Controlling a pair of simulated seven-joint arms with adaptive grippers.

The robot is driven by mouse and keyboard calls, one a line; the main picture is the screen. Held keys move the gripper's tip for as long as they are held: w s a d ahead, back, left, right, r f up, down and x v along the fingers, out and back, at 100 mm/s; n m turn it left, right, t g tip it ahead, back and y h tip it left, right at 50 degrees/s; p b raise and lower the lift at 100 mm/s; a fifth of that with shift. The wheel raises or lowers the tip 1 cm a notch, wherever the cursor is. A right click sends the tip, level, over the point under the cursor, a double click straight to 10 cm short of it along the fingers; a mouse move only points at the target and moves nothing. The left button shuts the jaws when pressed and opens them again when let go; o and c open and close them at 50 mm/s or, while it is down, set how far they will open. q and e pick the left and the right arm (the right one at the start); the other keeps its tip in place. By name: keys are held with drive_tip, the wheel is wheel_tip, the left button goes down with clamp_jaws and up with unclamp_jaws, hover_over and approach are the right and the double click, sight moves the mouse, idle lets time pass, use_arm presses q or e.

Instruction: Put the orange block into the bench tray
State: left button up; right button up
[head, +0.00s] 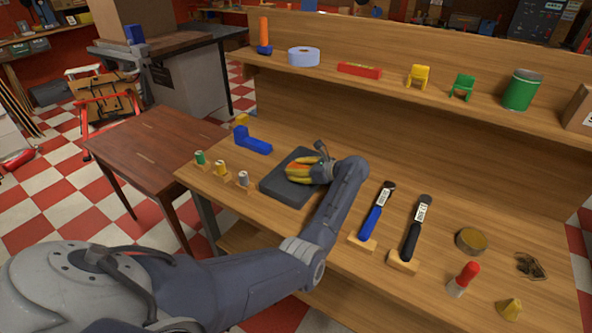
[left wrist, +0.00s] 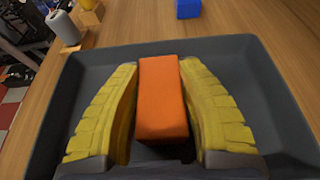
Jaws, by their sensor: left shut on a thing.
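The orange block (left wrist: 161,98) stands out in the left wrist view, between the two yellow fingers of my left gripper (left wrist: 160,105). The gripper is shut on it. The bench tray (head: 284,189) is a dark, shallow square tray on the bench, and it fills much of the left wrist view (left wrist: 62,118). The gripper (head: 304,172) and block are over the tray, inside its rim as seen from the wrist. I cannot tell whether the block touches the tray floor. In the head view the fingers mostly hide the block. My right gripper is not in view.
A blue block (head: 253,142) lies behind the tray. Several small spools on wooden bases, one green (head: 199,157), stand to its left. A shelf (head: 395,88) runs along the back.

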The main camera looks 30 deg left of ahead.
use_arm(q)
drive_tip(key=shift+f, duration=0.2)
drive_tip(key=o, duration=1.1)
drive_tip(key=shift+o, duration=0.2)
drive_tip(key=shift+r, duration=0.25)
drive_tip(key=v, duration=1.2)
drive_tip(key=shift+f, duration=0.1)
